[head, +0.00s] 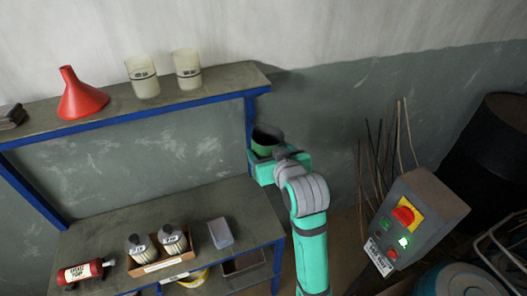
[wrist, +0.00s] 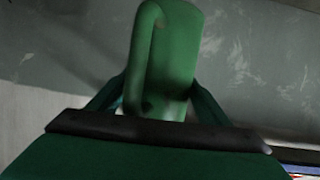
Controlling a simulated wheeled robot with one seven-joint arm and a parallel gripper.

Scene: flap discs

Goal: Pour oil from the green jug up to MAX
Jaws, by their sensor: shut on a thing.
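The green jug (head: 264,150) is held up beside the right end of the shelf in the head view, its dark open mouth facing up. It looks roughly upright. My gripper (head: 266,165) is shut on it. In the wrist view the jug (wrist: 180,55) fills the upper middle, its handle toward the camera, with the fingers of my gripper (wrist: 160,108) on either side. The oil level inside cannot be made out. No MAX mark can be read in either view.
Two pale beakers (head: 143,78) and a red funnel (head: 82,98) stand on the upper shelf (head: 205,84). Two bottles in a tray (head: 160,262), a red bottle (head: 84,271) and a grey block (head: 220,233) are on the lower bench. A control box (head: 420,215) and thin rods stand right.

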